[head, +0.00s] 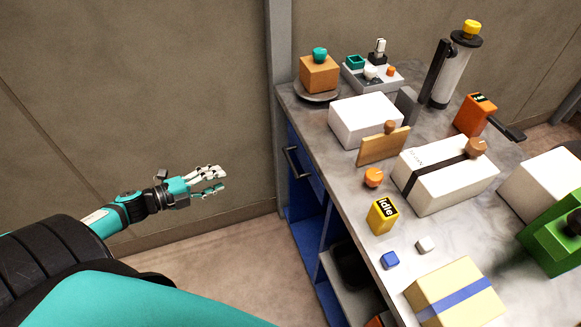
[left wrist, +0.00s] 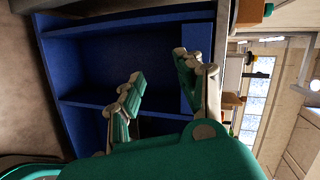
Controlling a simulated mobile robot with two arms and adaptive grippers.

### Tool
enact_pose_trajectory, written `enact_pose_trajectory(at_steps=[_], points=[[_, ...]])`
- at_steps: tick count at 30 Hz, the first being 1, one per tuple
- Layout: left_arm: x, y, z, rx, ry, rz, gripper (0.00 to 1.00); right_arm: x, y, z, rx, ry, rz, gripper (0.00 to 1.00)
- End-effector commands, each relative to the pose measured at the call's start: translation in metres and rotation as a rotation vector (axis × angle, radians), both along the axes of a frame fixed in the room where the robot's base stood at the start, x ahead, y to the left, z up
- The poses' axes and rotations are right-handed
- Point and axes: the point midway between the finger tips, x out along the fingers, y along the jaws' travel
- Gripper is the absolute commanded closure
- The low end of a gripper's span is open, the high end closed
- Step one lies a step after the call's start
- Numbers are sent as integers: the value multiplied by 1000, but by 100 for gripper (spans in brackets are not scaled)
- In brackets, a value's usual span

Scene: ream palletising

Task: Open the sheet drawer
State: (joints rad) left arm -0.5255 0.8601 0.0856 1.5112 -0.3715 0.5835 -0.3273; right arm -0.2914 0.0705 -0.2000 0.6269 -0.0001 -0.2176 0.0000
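The sheet drawer (head: 311,172) is a blue front just under the left end of the worktop, with a dark bar handle (head: 291,162). It looks shut in the head view. My left gripper (head: 223,180) is to the left of the handle, apart from it, over open floor. Its fingers are spread with nothing between them. In the left wrist view the open fingers (left wrist: 163,78) are in front of the blue cabinet; I cannot make out the handle there. My right gripper is in neither view.
The blue cabinet (head: 300,229) has open shelves below the drawer. The worktop (head: 340,190) carries white reams, an orange box (head: 320,74), a yellow "Idle" block (head: 383,215) and a yellow parcel (head: 454,296). A grey post (head: 279,90) stands behind the cabinet. Floor left of the cabinet is clear.

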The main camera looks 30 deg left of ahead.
Motion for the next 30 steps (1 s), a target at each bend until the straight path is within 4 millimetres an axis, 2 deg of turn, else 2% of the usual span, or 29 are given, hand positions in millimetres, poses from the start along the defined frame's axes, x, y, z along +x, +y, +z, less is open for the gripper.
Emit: enact_pose_trajectory(at_steps=[1, 3, 6, 8, 16, 30], points=[[2, -16, 20, 41, -46, -103, 64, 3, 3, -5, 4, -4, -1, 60], [2, -33, 41, 81, -96, -205, 64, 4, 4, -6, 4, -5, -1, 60], [1, -48, 58, 111, -136, -288, 64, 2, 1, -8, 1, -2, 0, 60], [3, -53, 62, 118, -146, -308, 64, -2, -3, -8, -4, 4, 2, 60], [31, -77, 56, 118, -153, -310, 64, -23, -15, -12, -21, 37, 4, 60], [95, -134, 39, 114, -151, -304, 64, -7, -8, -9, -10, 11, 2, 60]])
